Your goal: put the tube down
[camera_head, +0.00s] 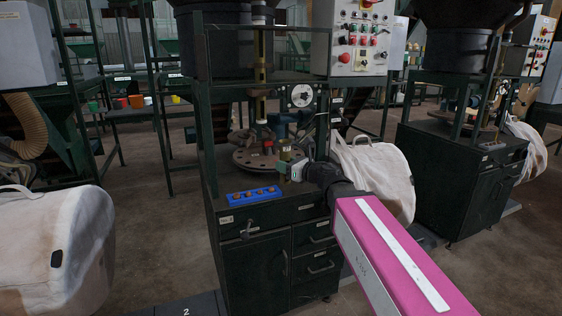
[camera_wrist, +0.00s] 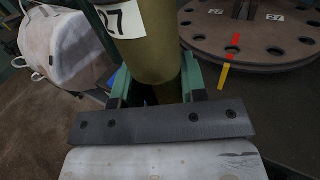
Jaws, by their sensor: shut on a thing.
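An olive-coloured tube (camera_wrist: 155,55) with a white label reading 27 stands upright between the green fingers of my gripper (camera_wrist: 157,86) in the wrist view. My gripper is shut on it. In the head view, my gripper (camera_head: 285,169) is over the dark cabinet top (camera_head: 292,205), at the front right of the round brown disc (camera_head: 246,163). The tube (camera_head: 286,152) shows only small there. In the wrist view the disc (camera_wrist: 205,47) lies to the right, with a red mark and a yellow strip at its edge. The tube's lower end is hidden.
A blue tray (camera_head: 236,197) with several brass-coloured pieces sits at the cabinet's front left. Green frame posts (camera_head: 205,120) rise beside the disc. A control panel (camera_head: 360,40) is above right. White bags lie at the left (camera_head: 50,250) and behind my arm (camera_head: 385,170).

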